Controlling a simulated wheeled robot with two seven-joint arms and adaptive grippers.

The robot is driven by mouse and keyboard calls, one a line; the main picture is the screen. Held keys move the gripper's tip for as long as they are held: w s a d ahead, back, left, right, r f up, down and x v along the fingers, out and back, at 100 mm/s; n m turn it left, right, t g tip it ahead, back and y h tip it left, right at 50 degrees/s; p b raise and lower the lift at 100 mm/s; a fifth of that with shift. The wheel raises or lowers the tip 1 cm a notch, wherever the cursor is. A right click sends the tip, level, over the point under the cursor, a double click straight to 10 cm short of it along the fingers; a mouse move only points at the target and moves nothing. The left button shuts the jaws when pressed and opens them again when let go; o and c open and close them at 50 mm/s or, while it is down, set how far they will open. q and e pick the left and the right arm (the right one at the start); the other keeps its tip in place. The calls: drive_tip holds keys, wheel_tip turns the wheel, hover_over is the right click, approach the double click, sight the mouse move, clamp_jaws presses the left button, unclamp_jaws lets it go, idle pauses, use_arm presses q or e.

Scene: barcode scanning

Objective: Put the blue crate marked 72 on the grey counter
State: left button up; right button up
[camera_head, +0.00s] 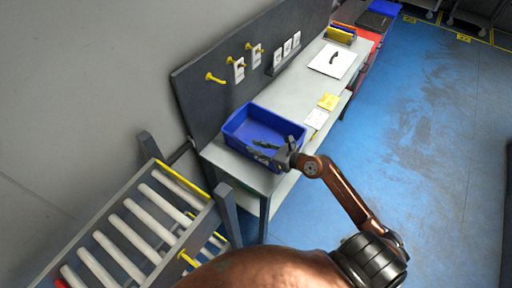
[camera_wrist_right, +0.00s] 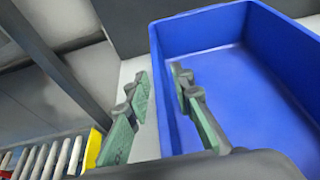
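The blue crate (camera_head: 276,119) sits on the near end of the grey counter (camera_head: 313,82) and looks empty. I cannot make out a number on it. My right gripper (camera_head: 266,150) is at the crate's near side. In the right wrist view the crate (camera_wrist_right: 235,28) fills the right half. There my right gripper (camera_wrist_right: 161,95) is open, one green finger outside the crate and the other on its inner side, with the wall's rim between them. I cannot tell whether the fingers touch the wall. My left gripper is not in view.
A roller conveyor (camera_head: 126,233) stands at the lower left. A dark pegboard (camera_head: 215,100) with yellow hooks rises behind the counter. Yellow notes (camera_head: 328,102) and a white sheet (camera_head: 332,61) lie farther along the counter. The blue floor (camera_head: 420,140) at right is clear.

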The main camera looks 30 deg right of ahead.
drive_tip(key=shift+s+r, duration=0.1)
drive_tip(key=shift+r, duration=0.1)
drive_tip(key=v, duration=1.1)
drive_tip(key=shift+s+d, duration=0.2)
drive_tip(key=shift+s, duration=0.15)
idle(0.6)
